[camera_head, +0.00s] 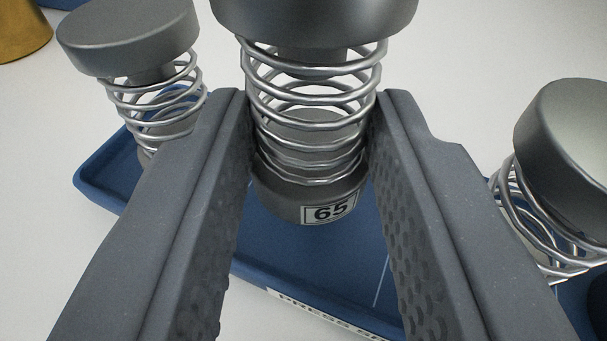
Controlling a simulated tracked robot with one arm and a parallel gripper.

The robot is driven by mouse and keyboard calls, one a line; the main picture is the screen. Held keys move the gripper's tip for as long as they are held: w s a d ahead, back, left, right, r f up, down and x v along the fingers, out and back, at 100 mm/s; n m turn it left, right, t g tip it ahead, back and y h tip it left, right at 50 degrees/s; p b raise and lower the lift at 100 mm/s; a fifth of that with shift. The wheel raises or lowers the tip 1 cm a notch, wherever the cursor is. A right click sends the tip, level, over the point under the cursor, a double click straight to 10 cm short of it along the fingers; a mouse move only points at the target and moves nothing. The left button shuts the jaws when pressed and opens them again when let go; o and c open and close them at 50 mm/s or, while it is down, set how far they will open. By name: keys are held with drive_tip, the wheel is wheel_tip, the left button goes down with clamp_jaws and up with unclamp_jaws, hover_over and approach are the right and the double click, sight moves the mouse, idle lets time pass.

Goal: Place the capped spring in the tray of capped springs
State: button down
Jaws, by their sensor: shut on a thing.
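A capped spring (314,165) with a grey top cap, bright coils and a grey base labelled 65 stands upright between the fingers of my gripper (315,125). My gripper is shut on it, one finger on each side of the coils. The blue tray (270,262) lies below and behind the spring. Its bottom edge carries a white label, partly hidden by the fingers. I cannot tell whether the held spring's base touches the tray. Another capped spring (140,60) stands at the left of the tray, partly behind the left finger.
A third capped spring (565,150) stands at the right, cut off by the picture edge and close to the right finger. A brass-coloured object (22,28) and a blue edge show at the top left. The pale table is clear at the upper right.

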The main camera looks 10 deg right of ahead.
drive_tip(key=shift+d+f+b, duration=0.25)
drive_tip(key=shift+f+b, duration=0.05)
drive_tip(key=shift+f, duration=0.75)
drive_tip(key=shift+r, duration=0.15)
drive_tip(key=c, duration=1.4)
unclamp_jaws()
drive_tip(key=shift+s, duration=0.1)
drive_tip(key=shift+o, duration=0.2)
